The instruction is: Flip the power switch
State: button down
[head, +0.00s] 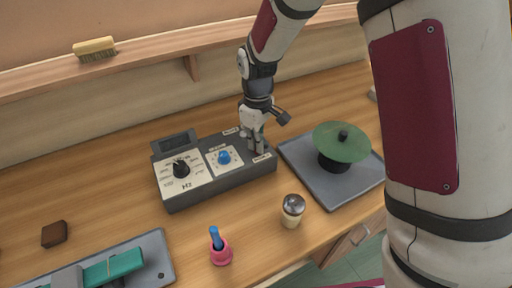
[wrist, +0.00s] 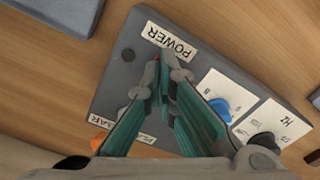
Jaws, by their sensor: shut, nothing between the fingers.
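A dark grey control box (head: 222,188) stands on the wooden bench in the head view, with a black knob, a blue knob and pale label panels. In the wrist view, the box (wrist: 120,75) carries a POWER label (wrist: 170,42) at its end, with a small red spot beside the label. My gripper (head: 256,150) is over the right end of the box; its fingertips (wrist: 166,72) are just below the POWER label in the wrist view. It is shut and empty. The fingers hide the switch area; I cannot tell the switch's position or whether they touch it.
A grey tray (head: 318,190) with a green disc (head: 342,142) on a black base is right of the box. A metal-topped shaker (head: 292,210) and a pink cup (head: 221,253) stand in front. A brush (head: 94,49) lies on the ledge behind.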

jog(key=shift+r+p, duration=1.05)
jog(key=shift+r, duration=2.3)
jog(key=shift+d+r, duration=0.1)
jog(key=shift+r, duration=0.15)
jog(key=s+d+r+m+t, duration=0.1)
jog(key=s+d+r+m, duration=0.3)
jog(key=r, duration=0.5)
jog(key=s+d+r+m+t, duration=0.2)
jog(key=s+d+r, duration=0.3)
jog(key=s, duration=0.6)
jog(key=s+d+r+m+t, duration=0.2)
jog(key=s+d+r+m, duration=0.2)
jog(key=s, duration=0.6)
jog(key=shift+s+d+r+m, duration=0.35)
jog(key=shift+d+r, duration=0.15)
jog(key=shift+r, duration=0.1)
